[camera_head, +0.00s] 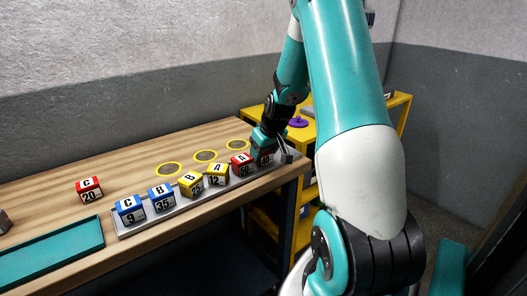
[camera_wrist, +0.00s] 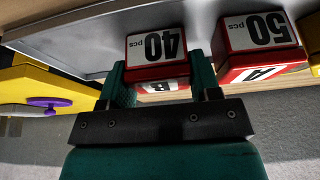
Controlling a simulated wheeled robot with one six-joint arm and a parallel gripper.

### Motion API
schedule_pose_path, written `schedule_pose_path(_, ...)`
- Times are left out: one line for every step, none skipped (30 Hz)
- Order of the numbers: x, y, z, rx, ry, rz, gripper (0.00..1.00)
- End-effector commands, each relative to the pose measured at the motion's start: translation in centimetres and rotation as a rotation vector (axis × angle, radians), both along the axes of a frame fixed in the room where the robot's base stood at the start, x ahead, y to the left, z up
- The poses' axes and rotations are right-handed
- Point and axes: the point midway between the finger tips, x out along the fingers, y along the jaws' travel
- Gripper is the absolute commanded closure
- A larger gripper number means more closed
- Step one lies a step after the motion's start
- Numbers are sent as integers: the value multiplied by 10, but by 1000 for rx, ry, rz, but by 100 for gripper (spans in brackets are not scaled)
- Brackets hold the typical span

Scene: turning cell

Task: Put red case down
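A red case marked B and 40 pcs (camera_wrist: 156,50) is between the fingers of my gripper (camera_wrist: 160,68) in the wrist view. The fingers lie close along both its sides, with no clear gap. In the head view my gripper (camera_head: 264,147) is at the right end of the silver tray (camera_head: 180,205), and the case (camera_head: 264,158) shows partly below it. The case is in line with the row, at or just above the tray; I cannot tell whether it touches. Another red case, marked A and 50 pcs (camera_wrist: 259,48), stands beside it; it also shows in the head view (camera_head: 241,164).
The tray also holds yellow cases (camera_head: 217,174) and blue cases (camera_head: 131,208). A red C case (camera_head: 89,190) stands alone on the wooden table (camera_head: 130,160). Yellow rings (camera_head: 205,156) mark the table behind the tray.

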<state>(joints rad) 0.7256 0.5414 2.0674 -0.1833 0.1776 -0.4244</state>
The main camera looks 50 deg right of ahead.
Motion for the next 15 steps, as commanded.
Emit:
schedule_pose_path(0,0,-1,0,0,0,34)
schedule_pose_path(0,0,0,0,0,0,32)
schedule_pose_path(0,0,0,0,1,0,32)
schedule_pose_path(0,0,0,0,1,0,32)
schedule_pose_path(0,0,0,0,1,0,32)
schedule_pose_path(0,0,0,0,1,0,32)
schedule_pose_path(0,0,0,0,1,0,32)
schedule_pose_path(0,0,0,0,1,0,32)
schedule_pose_path(0,0,0,0,1,0,32)
schedule_pose_path(0,0,1,0,0,0,32)
schedule_pose_path(0,0,3,0,0,0,32)
schedule_pose_path(-1,0,6,-1,-1,0,32)
schedule_pose_path(-2,0,8,-1,-2,0,32)
schedule_pose_path(-3,0,12,-1,-2,0,32)
schedule_pose_path(-5,1,18,-2,-2,-1,32)
